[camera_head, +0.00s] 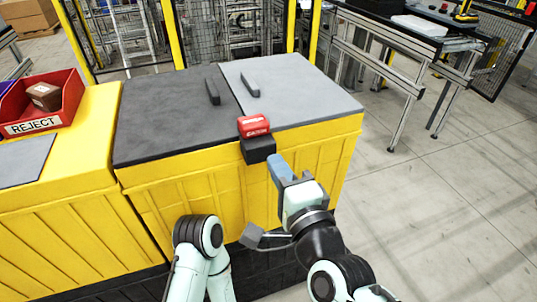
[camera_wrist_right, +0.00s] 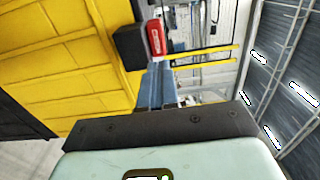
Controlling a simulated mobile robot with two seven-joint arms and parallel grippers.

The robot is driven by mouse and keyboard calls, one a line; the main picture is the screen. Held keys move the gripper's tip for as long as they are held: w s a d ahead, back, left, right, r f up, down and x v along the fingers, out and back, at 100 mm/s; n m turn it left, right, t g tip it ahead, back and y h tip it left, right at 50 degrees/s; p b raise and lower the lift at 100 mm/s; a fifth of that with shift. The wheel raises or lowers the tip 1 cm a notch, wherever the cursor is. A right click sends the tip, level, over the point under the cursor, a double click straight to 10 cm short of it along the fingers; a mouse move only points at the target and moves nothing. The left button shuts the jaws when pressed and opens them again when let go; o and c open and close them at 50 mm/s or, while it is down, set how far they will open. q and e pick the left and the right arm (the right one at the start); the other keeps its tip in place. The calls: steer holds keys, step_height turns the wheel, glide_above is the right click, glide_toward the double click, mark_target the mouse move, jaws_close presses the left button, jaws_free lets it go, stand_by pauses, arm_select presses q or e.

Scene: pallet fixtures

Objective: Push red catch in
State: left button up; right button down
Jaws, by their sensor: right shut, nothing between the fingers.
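The red catch (camera_head: 254,126) sits on a black block (camera_head: 258,149) at the front top edge of the yellow bin with grey lids. In the right wrist view, the red catch (camera_wrist_right: 156,38) shows beside the black block (camera_wrist_right: 130,46), beyond my fingertips. My right gripper (camera_head: 273,162) has its blue fingers shut and empty, close to the block's lower right. The fingers also show in the right wrist view (camera_wrist_right: 157,70). I cannot tell whether they touch the block or catch.
The dark grey lid (camera_head: 165,115) and light grey lid (camera_head: 300,98) each carry a dark handle. A red REJECT bin (camera_head: 62,115) holding a brown item stands at left. A metal-framed workbench (camera_head: 405,65) is behind at right. Floor at right is clear.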

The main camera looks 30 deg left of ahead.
arm_select(q)
steer(key=shift+w+a, duration=0.1)
steer(key=shift+w, duration=0.05)
arm_select(e)
steer(key=v, duration=0.5)
steer(key=w+d+f+n+g+h+p, duration=0.1)
steer(key=w+d+f+h+p, duration=0.2)
steer(key=f, duration=0.9)
steer(key=w+d+f+n+g+h+p, duration=0.1)
steer(key=w+d+f+g+h+p, duration=0.25)
steer(key=f, duration=0.85)
steer(key=d+f+h, duration=0.2)
steer(key=d+f, duration=0.5)
steer(key=f, duration=0.4)
steer(key=s+d+f+n+g+h+p, duration=0.15)
steer(key=s+d+f+g+p, duration=0.35)
steer(key=s+d+f, duration=0.55)
arm_select(q)
step_height(320, 180, up, 13)
steer(key=p, duration=0.2)
steer(key=shift+w+f+g, duration=0.15)
steer(key=shift+w+g, duration=0.05)
steer(key=shift+g, duration=0.1)
arm_select(e)
steer(key=s+d+f+g, duration=0.1)
steer(key=s+f, duration=0.1)
steer(key=s, duration=0.4)
steer(key=s+f+g, duration=0.2)
steer(key=s, duration=0.5)
steer(key=shift+d+f, duration=0.4)
